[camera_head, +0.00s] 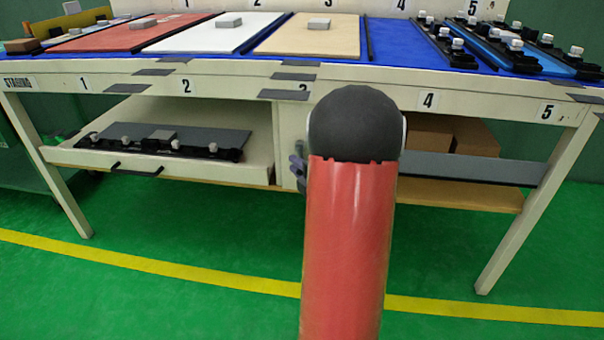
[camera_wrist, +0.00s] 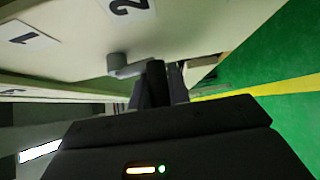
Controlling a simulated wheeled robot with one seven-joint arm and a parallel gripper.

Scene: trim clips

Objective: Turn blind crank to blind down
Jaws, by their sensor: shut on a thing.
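The blind crank (camera_wrist: 118,63) shows in the wrist view as a small grey round hub with a short arm on the pale front of the bench. My gripper (camera_wrist: 163,82) is at the end of that crank arm, its dark fingers shut on it; the exact grip is partly hidden by the fingers. In the head view my red and dark arm hides my gripper. A small grey-purple part (camera_head: 298,165), seemingly of the crank, shows just left of my arm. A slate-grey panel (camera_head: 480,168), possibly the blind, spans the open bay below labels 4 and 5.
The workbench (camera_head: 225,82) carries flat panels and several clip fixtures on a blue top. An open drawer (camera_head: 85,158) at lower left holds a dark board with clips. Brown boxes (camera_head: 475,140) stand in the right bay. The green floor in front is clear.

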